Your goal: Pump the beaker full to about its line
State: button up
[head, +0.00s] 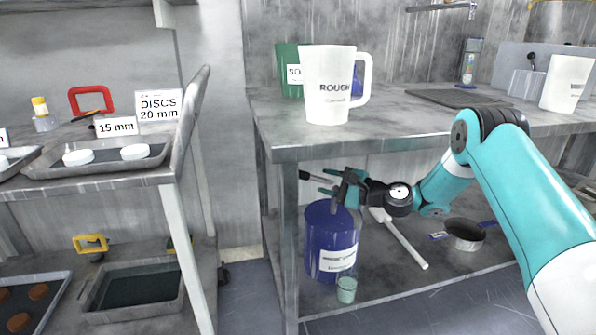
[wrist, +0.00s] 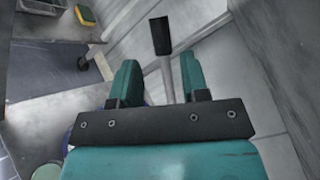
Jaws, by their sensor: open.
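A blue drum (head: 331,240) with a white label stands on the lower shelf in the head view. A small pale green beaker (head: 346,290) stands in front of its lower right; its line and fill level are too small to read. A thin lever with a dark grip (head: 309,175) sticks out leftward above the drum. My gripper (head: 327,186) is open above the drum, at the lever. In the wrist view, the lever's dark grip (wrist: 160,36) lies beyond my open fingers (wrist: 159,66), its grey rod running back between them. The pump's top is hidden behind my gripper.
The bench top (head: 290,125) lies above my gripper, with a white ROUGH jug (head: 329,88) near its edge. A bench leg (head: 290,240) stands left of the drum. A pale bar (head: 405,242) and a round pan (head: 464,236) are on the lower shelf to the right.

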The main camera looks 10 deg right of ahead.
aim_at(301, 175)
jog(key=b+x, duration=0.1)
jog(key=x, duration=0.8)
jog(key=shift+a+f, duration=0.1)
jog(key=shift+a, duration=0.05)
